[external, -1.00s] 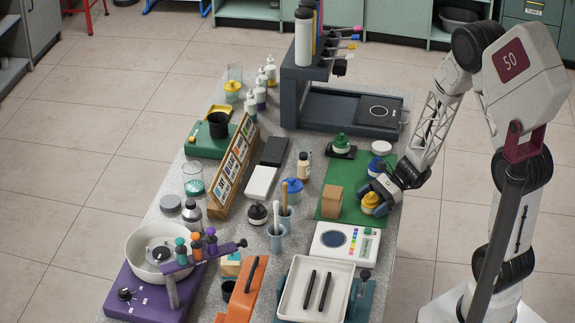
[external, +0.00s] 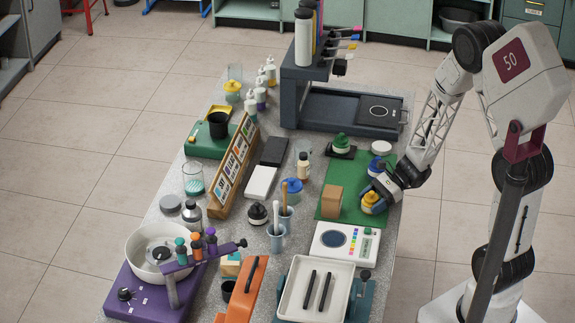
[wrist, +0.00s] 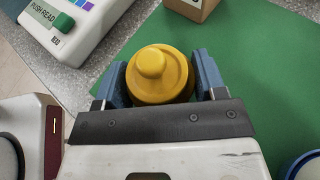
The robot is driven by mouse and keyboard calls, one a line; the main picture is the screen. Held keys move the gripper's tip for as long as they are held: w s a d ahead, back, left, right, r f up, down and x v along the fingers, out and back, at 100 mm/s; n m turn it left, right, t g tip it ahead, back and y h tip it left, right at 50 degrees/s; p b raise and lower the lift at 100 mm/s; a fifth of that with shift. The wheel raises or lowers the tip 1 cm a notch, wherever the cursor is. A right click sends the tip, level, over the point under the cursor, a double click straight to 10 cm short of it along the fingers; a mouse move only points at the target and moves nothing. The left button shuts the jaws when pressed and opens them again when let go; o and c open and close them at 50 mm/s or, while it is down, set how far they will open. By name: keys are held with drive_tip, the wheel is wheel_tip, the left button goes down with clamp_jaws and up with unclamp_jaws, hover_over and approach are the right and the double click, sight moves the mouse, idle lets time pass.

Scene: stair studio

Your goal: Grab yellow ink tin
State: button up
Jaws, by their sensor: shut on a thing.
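The yellow ink tin (external: 371,200) stands at the right side of the green mat (external: 337,206). It has a round yellow lid with a knob, seen from above in the wrist view (wrist: 158,74). My gripper (external: 373,195) is shut on the tin, with one blue finger on each side of it in the wrist view (wrist: 160,82). The tin's lower part is mostly hidden. I cannot tell whether its base is touching the mat.
A wooden block (external: 332,200) stands left of the tin on the mat. A blue-lidded tin (external: 377,165) and a green-lidded tin (external: 341,144) stand behind. A white device with colour patches (external: 344,243) is in front. Some bare mat lies behind the block.

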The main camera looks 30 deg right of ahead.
sight(373, 192)
drive_tip(key=shift+r, duration=0.85)
drive_tip(key=shift+s+r, duration=0.1)
drive_tip(key=shift+r, duration=0.75)
drive_tip(key=s+d+r, duration=0.1)
drive_tip(key=s+d, duration=0.2)
drive_tip(key=s, duration=1.2)
drive_tip(key=shift+s+d+r, duration=0.15)
drive_tip(key=shift+s+d, duration=0.05)
drive_tip(key=shift+a, duration=0.1)
